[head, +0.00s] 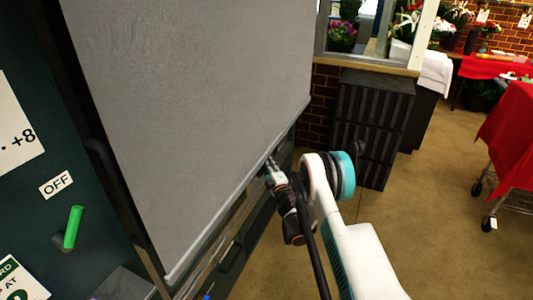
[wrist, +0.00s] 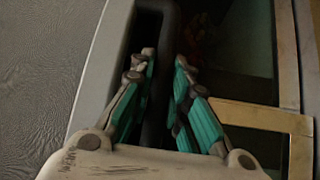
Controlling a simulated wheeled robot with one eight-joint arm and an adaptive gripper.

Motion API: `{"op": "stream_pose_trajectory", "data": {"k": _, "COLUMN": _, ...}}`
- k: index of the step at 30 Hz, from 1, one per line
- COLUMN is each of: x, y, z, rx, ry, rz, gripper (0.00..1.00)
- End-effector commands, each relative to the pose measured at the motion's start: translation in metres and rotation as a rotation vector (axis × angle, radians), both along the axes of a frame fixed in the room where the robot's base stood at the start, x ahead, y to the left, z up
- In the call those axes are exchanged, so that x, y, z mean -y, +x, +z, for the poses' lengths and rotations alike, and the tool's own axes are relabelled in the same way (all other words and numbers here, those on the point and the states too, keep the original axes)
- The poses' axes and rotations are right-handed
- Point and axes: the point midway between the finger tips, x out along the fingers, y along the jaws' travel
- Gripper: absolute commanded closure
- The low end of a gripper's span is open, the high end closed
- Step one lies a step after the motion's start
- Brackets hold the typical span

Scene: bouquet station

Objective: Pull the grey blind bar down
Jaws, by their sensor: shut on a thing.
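The grey blind (head: 190,90) is drawn down over much of the cabinet front in the head view. Its pale grey bottom bar (head: 222,214) runs slanting along the lower edge, and the bar also shows at the left of the wrist view (wrist: 98,75). A dark grey handle (wrist: 157,85) stands beside the bar in the wrist view and curves at its top. My gripper (head: 272,166) is at the bar's lower right side. In the wrist view its green-padded fingers (wrist: 165,70) are either side of the handle and shut on it. Its exact contact is dim.
A green lever (head: 73,228) sticks out by an OFF label (head: 55,185) on the dark panel at left. A dark drawer unit (head: 370,115) stands behind my arm. A red-draped cart (head: 510,130) is at far right. Open floor (head: 430,220) lies between.

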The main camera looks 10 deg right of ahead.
Motion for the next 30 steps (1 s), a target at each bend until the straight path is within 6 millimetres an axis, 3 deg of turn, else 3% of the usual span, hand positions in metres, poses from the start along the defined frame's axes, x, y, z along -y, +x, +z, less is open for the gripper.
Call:
{"op": "stream_pose_trajectory", "data": {"k": 4, "x": -0.0001, "y": -0.0013, "z": -0.0137, "rx": 0.0, "ry": 0.0, "rz": 0.0, "gripper": 1.0}}
{"op": "stream_pose_trajectory", "data": {"k": 14, "x": -0.0001, "y": -0.0016, "z": -0.0158, "rx": 0.0, "ry": 0.0, "rz": 0.0, "gripper": 1.0}}
{"op": "stream_pose_trajectory", "data": {"k": 15, "x": -0.0001, "y": -0.0016, "z": -0.0158, "rx": 0.0, "ry": 0.0, "rz": 0.0, "gripper": 0.8}}
{"op": "stream_pose_trajectory", "data": {"k": 16, "x": -0.0001, "y": -0.0016, "z": -0.0157, "rx": 0.0, "ry": 0.0, "rz": 0.0, "gripper": 0.75}}
{"op": "stream_pose_trajectory", "data": {"k": 30, "x": -0.0002, "y": -0.0011, "z": -0.0062, "rx": 0.0, "ry": 0.0, "rz": 0.0, "gripper": 0.75}}
